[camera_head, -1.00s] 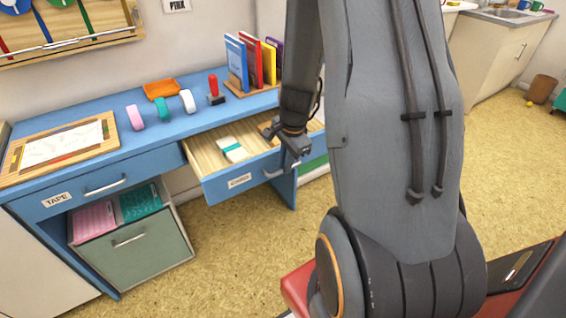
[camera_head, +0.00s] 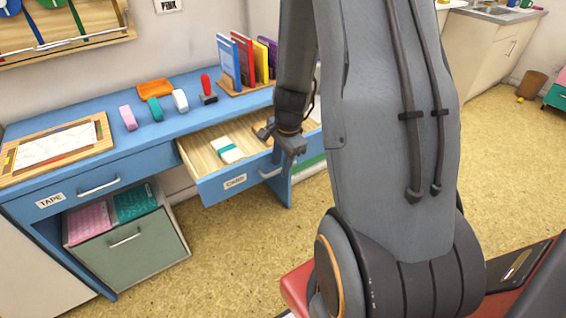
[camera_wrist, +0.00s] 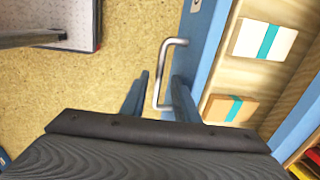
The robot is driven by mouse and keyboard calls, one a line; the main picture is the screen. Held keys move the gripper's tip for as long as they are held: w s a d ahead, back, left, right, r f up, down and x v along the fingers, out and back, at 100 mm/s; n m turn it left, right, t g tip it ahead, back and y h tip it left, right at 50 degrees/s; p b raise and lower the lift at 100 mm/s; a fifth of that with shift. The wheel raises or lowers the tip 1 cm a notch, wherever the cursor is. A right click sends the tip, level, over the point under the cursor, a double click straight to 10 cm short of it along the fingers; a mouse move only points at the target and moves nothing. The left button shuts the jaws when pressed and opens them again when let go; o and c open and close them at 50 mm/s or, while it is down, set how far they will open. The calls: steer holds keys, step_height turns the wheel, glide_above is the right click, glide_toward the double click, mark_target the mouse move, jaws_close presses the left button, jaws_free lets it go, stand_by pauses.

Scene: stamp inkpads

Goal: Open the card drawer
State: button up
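The card drawer (camera_head: 220,189) is pulled out of the blue desk, with a label and a metal bar handle on its front. Its interior shows, with a white packet with a teal band (camera_head: 227,150) inside. The wrist view shows the handle (camera_wrist: 155,92), the blue drawer front (camera_wrist: 208,50) and two banded packets, one white (camera_wrist: 250,38) and one tan (camera_wrist: 217,107). My gripper (camera_head: 291,144) is above the drawer front near its right end. In the wrist view its fingers (camera_wrist: 158,97) are apart, with the handle showing between them; contact cannot be told.
The tape drawer (camera_head: 70,192) is shut at left. Below it a green-grey file drawer (camera_head: 130,250) stands open with pink and teal contents. The floor in front is clear.

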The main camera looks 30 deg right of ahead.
step_height(320, 180, up, 8)
steer(key=s+p, duration=0.1)
steer(key=shift+s+f, duration=0.15)
steer(key=shift+s, duration=0.05)
stand_by(0.6)
steer(key=s+a+r+n+g, duration=0.1)
steer(key=s+a+r+n, duration=0.2)
steer(key=s+a+n, duration=0.3)
steer(key=s+a+r+n+g, duration=0.1)
steer(key=s+a+r+n, duration=0.3)
steer(key=s+a+n, duration=0.3)
steer(key=a+n, duration=0.2)
steer(key=n, duration=0.2)
steer(key=shift+s+a+r, duration=0.2)
steer(key=shift+s+a, duration=0.05)
steer(key=shift+a, duration=0.1)
steer(key=shift+d, duration=0.1)
